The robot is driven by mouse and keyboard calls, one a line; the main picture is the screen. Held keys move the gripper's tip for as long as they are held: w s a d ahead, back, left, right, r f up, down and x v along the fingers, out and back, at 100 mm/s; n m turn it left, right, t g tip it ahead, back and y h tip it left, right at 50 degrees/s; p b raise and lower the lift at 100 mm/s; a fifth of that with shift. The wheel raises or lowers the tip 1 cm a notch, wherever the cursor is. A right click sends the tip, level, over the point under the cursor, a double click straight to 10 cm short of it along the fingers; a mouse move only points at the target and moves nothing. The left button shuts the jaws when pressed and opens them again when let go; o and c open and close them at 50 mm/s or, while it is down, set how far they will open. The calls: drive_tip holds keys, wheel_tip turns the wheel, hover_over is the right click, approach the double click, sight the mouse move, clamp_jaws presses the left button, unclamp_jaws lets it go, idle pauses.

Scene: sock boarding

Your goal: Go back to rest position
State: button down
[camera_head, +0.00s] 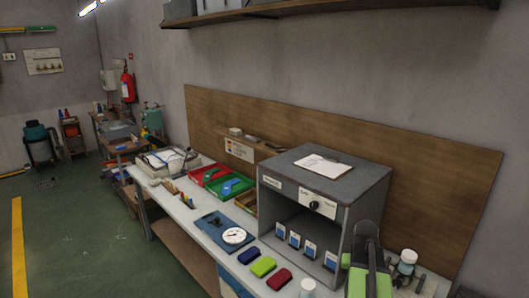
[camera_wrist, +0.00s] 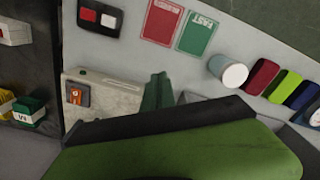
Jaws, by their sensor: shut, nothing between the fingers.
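My gripper (camera_wrist: 158,90) shows in the wrist view as green and dark parts that fill the lower middle. Its jaws are shut with nothing held, and it is over the light bench top. In the head view my green and dark arm stands at the lower right, in front of the right side of the grey box (camera_head: 326,172). The fingertips cannot be made out clearly there.
Blue, green and red pads (camera_head: 263,266) lie on the bench (camera_head: 185,211) before the open-fronted box. A white-lidded jar (camera_wrist: 228,72) and red and green cards (camera_wrist: 162,22) show in the wrist view. Red and green trays (camera_head: 236,187) sit further left. Green floor lies left of the bench.

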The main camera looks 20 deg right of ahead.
drive_tip(key=w+a+n, duration=0.2)
drive_tip(key=w+a, duration=0.2)
drive_tip(key=a, duration=0.3)
drive_tip(key=w+a+n, duration=0.1)
drive_tip(key=w+a, duration=0.3)
drive_tip(key=a, duration=0.4)
drive_tip(key=a+n, duration=0.4)
drive_tip(key=a, duration=2)
drive_tip(key=shift+w+f+b, duration=0.3)
drive_tip(key=shift+w+f, duration=0.05)
drive_tip(key=shift+w, duration=0.05)
drive_tip(key=shift+d, duration=0.15)
